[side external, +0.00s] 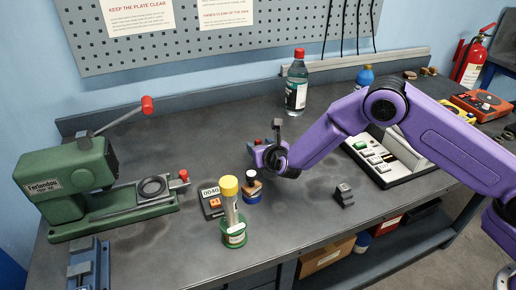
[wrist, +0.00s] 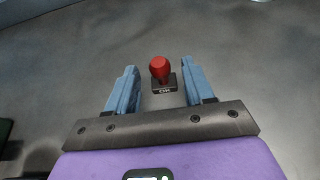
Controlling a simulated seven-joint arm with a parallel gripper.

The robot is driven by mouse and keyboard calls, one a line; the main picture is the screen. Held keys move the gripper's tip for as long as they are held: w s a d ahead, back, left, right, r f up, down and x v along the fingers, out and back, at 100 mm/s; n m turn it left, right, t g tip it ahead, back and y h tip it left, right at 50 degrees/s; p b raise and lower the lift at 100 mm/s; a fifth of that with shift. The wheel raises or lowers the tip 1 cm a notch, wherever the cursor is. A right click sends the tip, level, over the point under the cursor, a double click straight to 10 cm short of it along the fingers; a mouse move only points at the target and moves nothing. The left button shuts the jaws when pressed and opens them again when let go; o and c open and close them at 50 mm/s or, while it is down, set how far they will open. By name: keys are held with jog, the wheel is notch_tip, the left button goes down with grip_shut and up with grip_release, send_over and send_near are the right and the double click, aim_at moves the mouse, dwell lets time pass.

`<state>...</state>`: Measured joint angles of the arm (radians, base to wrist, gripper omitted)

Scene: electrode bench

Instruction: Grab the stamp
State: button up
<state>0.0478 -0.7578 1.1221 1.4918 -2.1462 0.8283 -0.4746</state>
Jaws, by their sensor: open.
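The stamp (wrist: 160,69) has a rounded red handle on a black base marked OK. In the wrist view it stands upright on the dark bench, between and just beyond the two blue fingertips. My gripper (wrist: 158,80) is open, with a finger on either side of the stamp and a visible gap to each. In the side external view my gripper (side external: 262,153) is low over the middle of the bench. The stamp is mostly hidden behind it there; only a little red shows.
A small dark bottle (side external: 252,190), a box labelled 0040 (side external: 211,203) and a yellow-capped tube in a green holder (side external: 234,236) stand close to my gripper. A green press (side external: 68,180) is at left, a clear bottle (side external: 297,85) behind, and a dark stepped block (side external: 344,195) at right.

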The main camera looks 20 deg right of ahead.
jog(key=shift+x, duration=1.3)
grip_shut()
jog(key=shift+r, duration=0.15)
